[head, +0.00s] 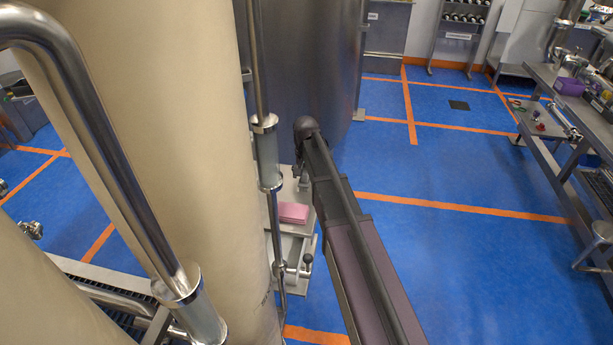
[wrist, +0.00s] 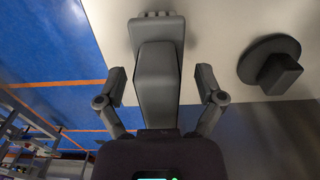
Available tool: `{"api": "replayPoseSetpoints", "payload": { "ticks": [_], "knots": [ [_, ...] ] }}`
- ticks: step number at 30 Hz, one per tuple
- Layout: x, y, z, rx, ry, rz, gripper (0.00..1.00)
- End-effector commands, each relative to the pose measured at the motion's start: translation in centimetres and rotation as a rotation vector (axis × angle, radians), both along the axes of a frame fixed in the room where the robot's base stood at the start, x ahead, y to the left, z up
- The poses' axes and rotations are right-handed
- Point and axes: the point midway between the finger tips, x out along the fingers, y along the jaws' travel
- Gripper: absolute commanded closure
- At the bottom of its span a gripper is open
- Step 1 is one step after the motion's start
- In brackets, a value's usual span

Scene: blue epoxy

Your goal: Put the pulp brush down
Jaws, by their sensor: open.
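In the wrist view, the two fingers of my gripper (wrist: 161,78) are spread wide. Between them is a long dark grey object with a ridged, toothed far end, which looks like the pulp brush (wrist: 157,75). It lies against or just in front of a pale surface (wrist: 215,25); I cannot tell if it touches. Clear gaps show between both fingers and the object. In the head view my arm reaches away from the camera, and neither my gripper nor the brush can be made out there.
A dark grey knob on a round base (wrist: 275,68) is right of my gripper. In the head view, a pink block (head: 293,212) sits on a small steel stand beside a beige tank (head: 170,130). A steel bench (head: 560,125) stands right. The blue floor between is mostly clear.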

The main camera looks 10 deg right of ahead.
Motion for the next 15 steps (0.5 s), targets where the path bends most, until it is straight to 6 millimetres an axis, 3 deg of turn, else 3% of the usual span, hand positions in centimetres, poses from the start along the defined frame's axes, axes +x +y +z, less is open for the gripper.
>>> {"api": "replayPoseSetpoints", "payload": {
  "ticks": [15],
  "knots": [
    [-0.1,0.1,3.8,0.000,0.000,0.001,0.13]
  ]
}}
